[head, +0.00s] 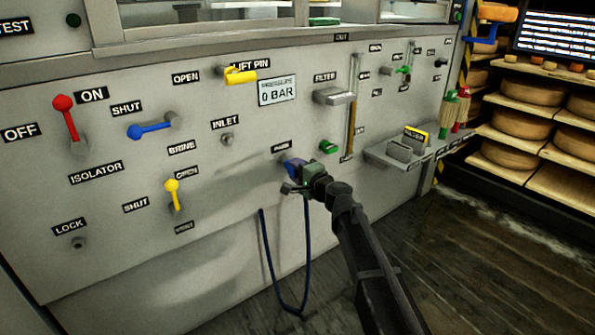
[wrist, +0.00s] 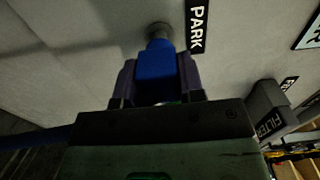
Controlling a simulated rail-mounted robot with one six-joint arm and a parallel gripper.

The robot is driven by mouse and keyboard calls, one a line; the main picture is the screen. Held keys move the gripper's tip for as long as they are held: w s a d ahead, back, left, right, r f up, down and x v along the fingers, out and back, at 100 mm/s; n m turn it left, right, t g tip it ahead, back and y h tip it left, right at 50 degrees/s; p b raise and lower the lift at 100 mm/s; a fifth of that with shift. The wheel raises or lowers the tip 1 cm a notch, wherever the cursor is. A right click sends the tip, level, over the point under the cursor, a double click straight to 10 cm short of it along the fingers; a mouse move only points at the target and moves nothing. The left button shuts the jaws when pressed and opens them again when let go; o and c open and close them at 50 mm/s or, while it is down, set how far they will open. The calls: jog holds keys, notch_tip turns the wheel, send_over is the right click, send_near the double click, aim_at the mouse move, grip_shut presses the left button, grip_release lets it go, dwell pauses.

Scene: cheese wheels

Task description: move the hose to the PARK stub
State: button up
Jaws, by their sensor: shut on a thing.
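My gripper (head: 296,172) is shut on the blue hose end (wrist: 154,62), with a jaw on each side of it in the wrist view. The hose end points at the grey PARK stub (wrist: 159,31) beside the PARK label (wrist: 196,26); its tip meets or overlaps the stub there, and I cannot tell how far it is seated. In the head view the gripper hides the stub. The dark blue hose (head: 268,262) hangs in a loop below the gripper, against the panel. The INLET stub (head: 227,139) is bare, up and left of the gripper.
The panel carries a red lever (head: 66,118), a blue lever (head: 152,130), a yellow lever (head: 173,195) and a yellow lift pin handle (head: 240,76). A filter holder (head: 398,151) juts out at right. Cheese shelves (head: 535,145) stand farther right. The floor in front is clear.

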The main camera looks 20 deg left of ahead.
jog(key=shift+x, duration=1.35)
jog(key=o, duration=1.1)
jog(key=v, duration=1)
jog(key=shift+s+d, duration=0.2)
jog(key=shift+d, duration=0.1)
